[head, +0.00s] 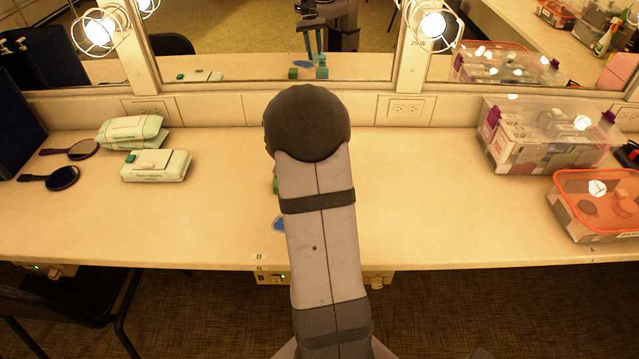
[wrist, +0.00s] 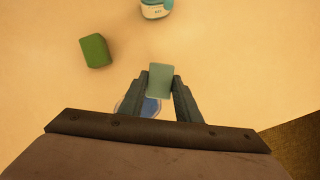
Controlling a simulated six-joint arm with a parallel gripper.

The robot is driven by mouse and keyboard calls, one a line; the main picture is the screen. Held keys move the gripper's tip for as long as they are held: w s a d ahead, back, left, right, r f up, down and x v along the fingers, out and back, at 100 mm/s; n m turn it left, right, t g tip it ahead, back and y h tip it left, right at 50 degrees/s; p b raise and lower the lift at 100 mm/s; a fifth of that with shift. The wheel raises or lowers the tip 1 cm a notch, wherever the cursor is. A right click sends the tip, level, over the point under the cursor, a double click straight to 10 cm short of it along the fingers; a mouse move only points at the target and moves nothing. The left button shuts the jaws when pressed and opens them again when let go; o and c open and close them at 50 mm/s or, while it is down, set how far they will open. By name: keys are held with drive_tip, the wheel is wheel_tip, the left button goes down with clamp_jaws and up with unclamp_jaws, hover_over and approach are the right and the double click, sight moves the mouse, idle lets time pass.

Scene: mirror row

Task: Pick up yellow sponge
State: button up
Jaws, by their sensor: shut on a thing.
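In the wrist view my gripper (wrist: 160,78) is shut on a pale grey-green block (wrist: 160,88), held between both fingertips. I cannot tell whether this block is the sponge; its colour does not look yellow. No clearly yellow sponge shows in either view. In the head view my arm hides the gripper and the block. The mirror (head: 270,55) reflects the fingers above a teal block, standing near a green block.
A green block (wrist: 95,51) lies left of the gripper. A white and teal container (wrist: 156,8) is ahead. A blue oval thing (wrist: 150,107) lies partly behind the fingers. Wipes packs (head: 155,166) and hand mirrors (head: 62,178) are left; clear bins (head: 545,140) are right.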

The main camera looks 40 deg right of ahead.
drive_tip(key=s+a, duration=0.1)
drive_tip(key=a, duration=0.2)
drive_tip(key=s+a+b, duration=0.1)
drive_tip(key=a, duration=0.2)
drive_tip(key=s+a+b, duration=0.1)
drive_tip(key=a, duration=0.2)
drive_tip(key=shift+s, duration=0.35)
